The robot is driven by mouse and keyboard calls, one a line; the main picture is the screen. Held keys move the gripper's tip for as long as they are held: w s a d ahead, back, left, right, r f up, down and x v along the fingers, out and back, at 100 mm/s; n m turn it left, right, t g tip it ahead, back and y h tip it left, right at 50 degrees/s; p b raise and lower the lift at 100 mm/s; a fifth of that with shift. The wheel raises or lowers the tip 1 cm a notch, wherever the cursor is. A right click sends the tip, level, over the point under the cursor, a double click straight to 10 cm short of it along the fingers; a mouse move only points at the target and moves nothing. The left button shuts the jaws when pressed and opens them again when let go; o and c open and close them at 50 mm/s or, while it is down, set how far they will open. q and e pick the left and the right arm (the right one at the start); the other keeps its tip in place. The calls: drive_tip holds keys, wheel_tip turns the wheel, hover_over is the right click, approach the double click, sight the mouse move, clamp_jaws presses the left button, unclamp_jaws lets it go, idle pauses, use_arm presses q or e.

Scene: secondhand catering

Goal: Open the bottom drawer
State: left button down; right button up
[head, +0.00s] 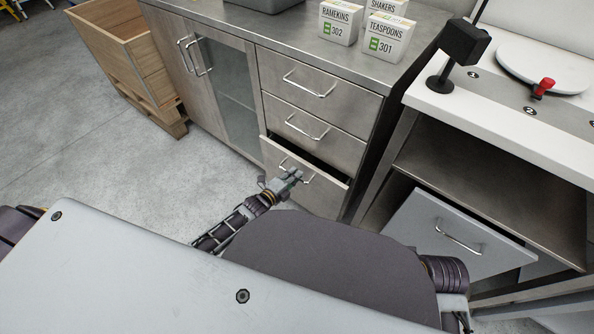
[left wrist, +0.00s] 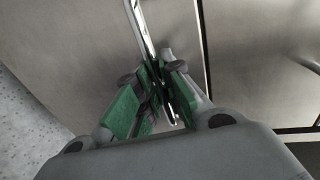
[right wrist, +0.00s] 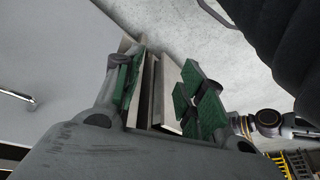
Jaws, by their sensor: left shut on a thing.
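The bottom drawer (head: 326,197) of the steel cabinet stands a little way open, with a dark gap along its top edge. My left gripper (head: 294,176) is at its bar handle (head: 309,181). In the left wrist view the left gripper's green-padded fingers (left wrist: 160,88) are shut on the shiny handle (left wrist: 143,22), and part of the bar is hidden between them. My right gripper (right wrist: 163,88) shows in the right wrist view with its green-padded fingers apart. Pale edges show between them, and I see no grip on anything.
The middle drawer (head: 313,133) and top drawer (head: 320,88) are shut. To the right, a grey panel with a handle (head: 450,230) juts from a white-topped unit (head: 500,117). A wooden crate (head: 118,50) stands at the left. Open floor (head: 100,160) lies left of my arm.

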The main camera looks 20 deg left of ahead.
use_arm(q)
drive_tip(key=f+p+v, duration=0.2)
drive_tip(key=p+v, duration=0.2)
drive_tip(key=v, duration=0.6)
drive_tip(key=s+f+p+v, duration=0.1)
drive_tip(key=p+v, duration=0.3)
drive_tip(key=v, duration=0.6)
drive_tip(key=shift+f+p, duration=0.35)
drive_tip(key=shift+f, duration=0.3)
use_arm(e)
drive_tip(key=s+d+f+g+h, duration=0.1)
drive_tip(key=d+f, duration=0.2)
drive_tip(key=f, duration=1.1)
drive_tip(key=shift+s+f+g, duration=0.25)
drive_tip(key=shift+f+g, duration=0.05)
drive_tip(key=shift+g, duration=0.1)
drive_tip(key=shift+d, duration=0.1)
use_arm(q)
drive_tip(key=c, duration=1.5)
unclamp_jaws()
drive_tip(key=shift+a, duration=0.1)
drive_tip(key=shift+v, duration=5.95)
drive_tip(key=shift+s, duration=0.1)
